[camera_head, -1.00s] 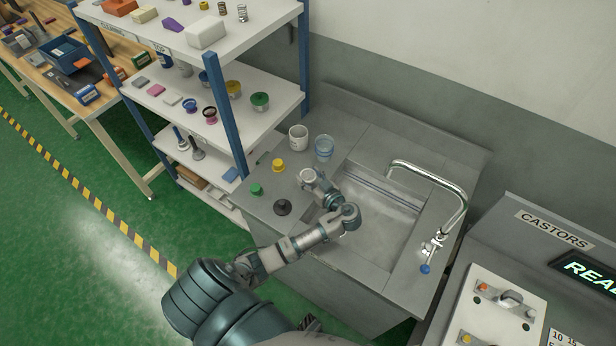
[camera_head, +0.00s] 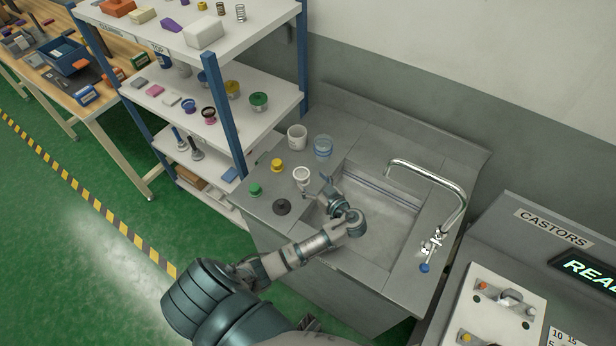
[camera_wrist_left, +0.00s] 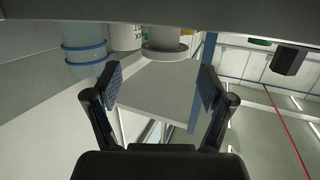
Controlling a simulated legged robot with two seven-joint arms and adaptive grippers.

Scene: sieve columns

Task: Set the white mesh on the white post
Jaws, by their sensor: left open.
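A round white piece with a greyish centre (camera_head: 302,174), which looks like the white mesh, sits at the top of a short white upright on the counter beside the sink. The white post under it is mostly hidden, and I cannot tell how exactly the two are seated. In the left wrist view a white cylinder with a wider greyish rim (camera_wrist_left: 165,52) stands beyond the fingertips. My left gripper (camera_head: 326,181) is just right of the white piece, apart from it. In the wrist view its two fingers (camera_wrist_left: 160,88) are spread with nothing between them. My right gripper is out of view.
Near the white piece stand a yellow piece (camera_head: 277,165), a green piece (camera_head: 255,190), a black disc (camera_head: 282,207), a white cup (camera_head: 297,137) and a blue-rimmed clear glass (camera_head: 323,147). The sink basin (camera_head: 380,205) and tap (camera_head: 440,185) are right. A shelf post (camera_head: 226,120) rises left.

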